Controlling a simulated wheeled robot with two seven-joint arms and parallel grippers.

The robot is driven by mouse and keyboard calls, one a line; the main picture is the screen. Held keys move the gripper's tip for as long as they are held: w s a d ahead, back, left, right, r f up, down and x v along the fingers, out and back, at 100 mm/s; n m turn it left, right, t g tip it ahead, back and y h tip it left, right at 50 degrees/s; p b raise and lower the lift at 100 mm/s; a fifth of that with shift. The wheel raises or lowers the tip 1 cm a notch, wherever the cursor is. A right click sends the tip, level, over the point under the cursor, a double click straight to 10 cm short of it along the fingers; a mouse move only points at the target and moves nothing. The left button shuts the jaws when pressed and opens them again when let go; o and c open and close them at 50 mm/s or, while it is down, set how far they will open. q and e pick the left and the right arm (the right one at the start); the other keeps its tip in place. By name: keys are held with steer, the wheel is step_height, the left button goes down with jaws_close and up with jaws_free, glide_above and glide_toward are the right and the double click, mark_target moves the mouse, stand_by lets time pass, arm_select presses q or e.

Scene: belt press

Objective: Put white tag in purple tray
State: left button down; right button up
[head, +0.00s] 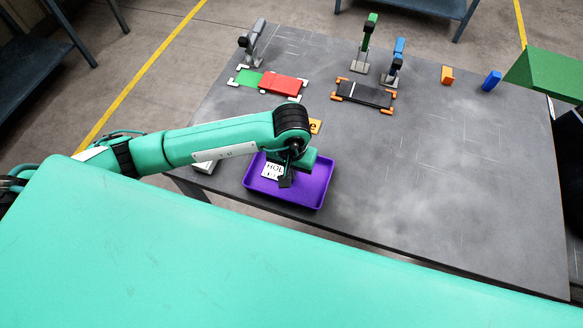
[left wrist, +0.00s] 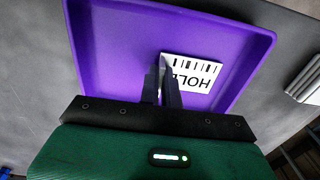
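The purple tray (head: 315,188) sits at the near left edge of the grey table; its floor and walls also fill much of the left wrist view (left wrist: 110,50). The white tag (head: 271,170) is within the tray's outline, its printed face with "HOLD" and a barcode showing in the left wrist view (left wrist: 198,72). My left gripper (head: 286,182) points down over the tray. Its fingers (left wrist: 160,75) are close together and cover one edge of the tag. I cannot see whether they pinch it or whether the tag lies flat on the floor. My right gripper is not in view.
Behind are a red plate (head: 283,84) by a green pad (head: 249,79) and a black plate (head: 365,94) between orange corners. Clamps with grey, green (head: 370,24) and blue handles stand there. Orange (head: 447,75) and blue (head: 492,81) blocks stand farther right. The table's right half is mostly clear.

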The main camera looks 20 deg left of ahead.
arm_select(q)
steer(key=shift+f, duration=0.2)
steer(key=c, duration=1.6)
jaws_free()
steer(key=shift+r, duration=0.1)
steer(key=shift+r, duration=0.15)
steer(key=shift+w+r, duration=0.1)
steer(key=shift+r, duration=0.1)
steer(key=shift+r+b, duration=2.1)
steer(key=shift+r, duration=3.7)
